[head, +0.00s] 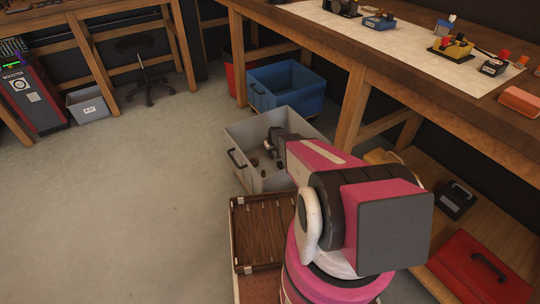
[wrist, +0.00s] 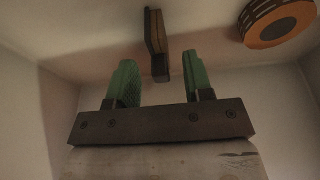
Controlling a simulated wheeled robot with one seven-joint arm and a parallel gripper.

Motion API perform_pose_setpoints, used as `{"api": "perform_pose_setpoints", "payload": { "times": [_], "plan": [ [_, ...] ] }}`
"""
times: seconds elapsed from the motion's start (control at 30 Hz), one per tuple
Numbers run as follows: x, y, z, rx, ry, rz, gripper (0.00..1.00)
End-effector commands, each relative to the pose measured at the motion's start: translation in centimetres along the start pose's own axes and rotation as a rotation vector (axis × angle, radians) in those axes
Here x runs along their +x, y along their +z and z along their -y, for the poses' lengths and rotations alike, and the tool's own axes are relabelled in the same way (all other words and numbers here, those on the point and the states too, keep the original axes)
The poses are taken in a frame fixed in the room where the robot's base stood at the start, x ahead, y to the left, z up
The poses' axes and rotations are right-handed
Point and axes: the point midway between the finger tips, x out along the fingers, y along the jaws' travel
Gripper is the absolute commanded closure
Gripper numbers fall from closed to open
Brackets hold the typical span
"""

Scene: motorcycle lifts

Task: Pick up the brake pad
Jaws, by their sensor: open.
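The brake pad (wrist: 157,45) is a thin plate with a brown layer and a dark layer, seen nearly edge-on in the wrist view. It stands out against the pale inside of a grey bin (head: 240,172). My gripper (wrist: 157,64) has two green fingers, spread apart and holding nothing. The pad shows between and just beyond the fingertips, with visible gaps on both sides. In the head view my gripper (head: 270,147) reaches down into the bin, partly hidden by my arm. Small dark items show there, but I cannot tell which is the pad.
An orange and black round part (wrist: 281,21) lies at the upper right in the wrist view. The bin walls surround my gripper. Open floor lies left.

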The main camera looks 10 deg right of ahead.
Motion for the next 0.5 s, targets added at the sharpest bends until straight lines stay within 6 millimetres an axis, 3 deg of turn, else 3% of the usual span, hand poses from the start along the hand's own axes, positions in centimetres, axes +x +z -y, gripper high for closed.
{"api": "perform_pose_setpoints", "payload": {
  "times": [0.23,0.5],
  "plan": [
    [3.6,-0.2,0.0,0.000,-0.001,0.001,0.53],
    [3.9,-0.1,0.1,0.000,0.000,0.000,0.53]
  ]
}}
